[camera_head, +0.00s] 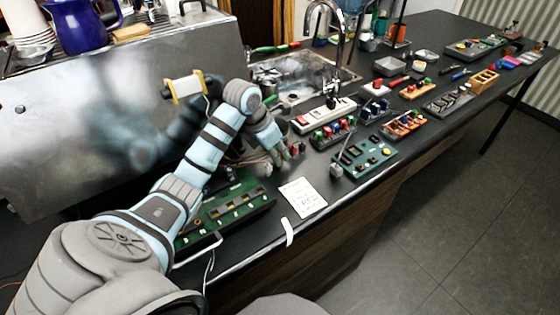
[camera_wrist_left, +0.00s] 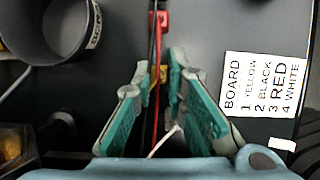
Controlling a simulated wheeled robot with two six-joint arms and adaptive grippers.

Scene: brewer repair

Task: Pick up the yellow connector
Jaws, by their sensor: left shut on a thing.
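My left gripper (camera_head: 281,158) reaches down over the dark counter, beyond the green circuit board. In the left wrist view the teal-padded fingers (camera_wrist_left: 160,70) are closed around the yellow connector (camera_wrist_left: 163,74), which shows only as a small yellow piece between the fingertips. Black and red wires run between the fingers, with a white wire end nearer the palm. A red connector (camera_wrist_left: 161,20) lies just beyond the fingertips and also shows in the head view (camera_head: 299,148). The yellow connector is hidden by the fingers in the head view. My right gripper is not in view.
A card (camera_head: 303,198) listing yellow, black, red and white lies right of the gripper. The green circuit board (camera_head: 232,212) sits nearer me. A dark round cup-like part (camera_wrist_left: 55,30) is left of the fingers. Tool and part trays (camera_head: 368,158) crowd the counter to the right.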

